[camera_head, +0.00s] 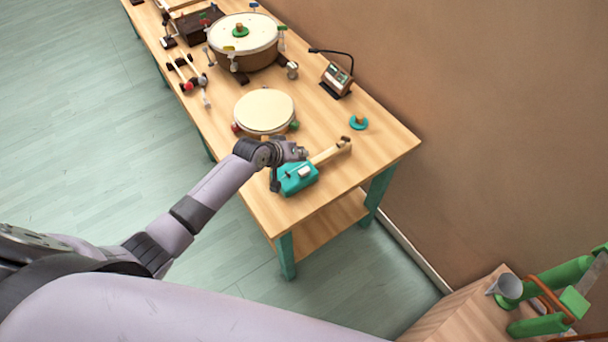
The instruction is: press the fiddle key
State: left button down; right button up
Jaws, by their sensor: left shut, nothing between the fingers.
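A small teal fiddle-like device (296,183) lies near the front right end of the wooden table. Its pale wooden neck (327,155) points up and right, with a darker tip. A small white block, perhaps the fiddle key (305,172), sits on the teal body. My left arm reaches in from the left, and my left gripper (301,153) is shut and empty at the upper edge of the teal body. Whether it touches the fiddle I cannot tell. The wrist hides the body's left part. My right gripper does not show.
A round cream drum (264,111) stands just behind my wrist. A teal disc with a wooden knob (358,122) and a device with a dark arm (336,78) are near the wall. A larger drum (243,35) and mallets (188,75) lie farther back. The table's right corner is clear.

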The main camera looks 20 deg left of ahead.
aim_at(304, 172)
pick_arm(q)
notch_tip(304, 172, down, 3)
jog(key=shift+w+f+b, duration=0.1)
jog(key=shift+f+b, duration=0.1)
jog(key=shift+b, duration=0.5)
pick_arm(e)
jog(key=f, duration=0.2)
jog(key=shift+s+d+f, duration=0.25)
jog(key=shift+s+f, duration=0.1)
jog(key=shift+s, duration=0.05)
pick_arm(q)
jog(key=shift+f, duration=0.15)
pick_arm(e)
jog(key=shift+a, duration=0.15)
pick_arm(q)
jog(key=shift+f, duration=0.3)
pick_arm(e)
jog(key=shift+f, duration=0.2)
